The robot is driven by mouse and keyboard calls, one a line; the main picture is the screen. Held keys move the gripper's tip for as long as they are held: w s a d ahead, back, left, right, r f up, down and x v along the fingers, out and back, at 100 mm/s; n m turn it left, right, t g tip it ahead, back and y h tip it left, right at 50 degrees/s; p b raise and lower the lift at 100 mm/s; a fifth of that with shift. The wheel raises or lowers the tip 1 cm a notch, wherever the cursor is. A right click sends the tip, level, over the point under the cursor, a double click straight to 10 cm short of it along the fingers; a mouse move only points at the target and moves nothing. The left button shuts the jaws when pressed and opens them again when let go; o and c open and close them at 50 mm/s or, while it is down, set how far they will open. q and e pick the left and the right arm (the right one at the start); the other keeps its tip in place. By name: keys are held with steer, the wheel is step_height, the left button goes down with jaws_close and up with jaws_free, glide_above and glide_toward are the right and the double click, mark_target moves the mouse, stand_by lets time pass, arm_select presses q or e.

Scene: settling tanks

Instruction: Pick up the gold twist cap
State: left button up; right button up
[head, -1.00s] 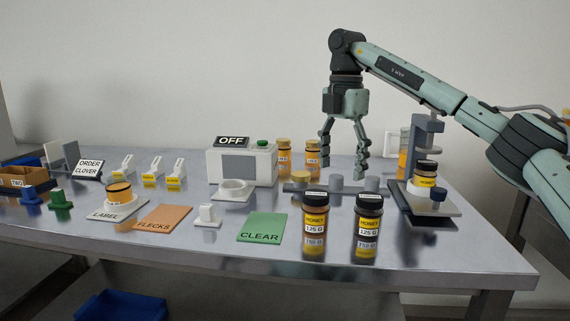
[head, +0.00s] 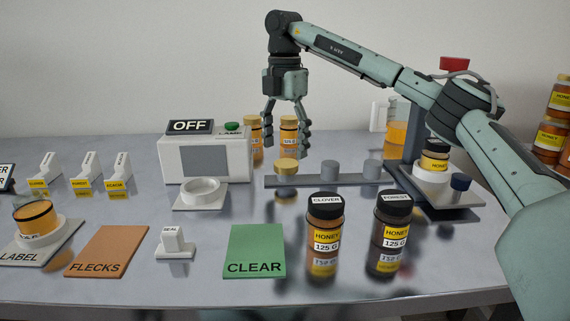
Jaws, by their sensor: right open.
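The gold twist cap (head: 287,167) sits at the left end of a low grey rack (head: 316,181), with two bare grey pegs to its right. My right gripper (head: 287,150) hangs fingers-down with its fingers spread and nothing between them that it holds. In the picture its fingertips are just above the cap, one to each side; I cannot tell the exact depth between them. Two amber jars with gold lids (head: 289,134) stand behind, partly covered by the fingers. My left gripper is not in view.
A white machine (head: 205,158) with an OFF sign stands left of the rack. Two dark-lidded honey jars (head: 325,221) stand in front. A press stand (head: 411,151) holding a small jar is at the right. A green CLEAR mat (head: 256,250) lies in front.

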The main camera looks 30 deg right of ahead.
mark_target(286, 163)
steer(key=f, duration=0.3)
steer(key=shift+d+f, duration=0.2)
steer(key=shift+c, duration=0.2)
steer(key=c, duration=0.9)
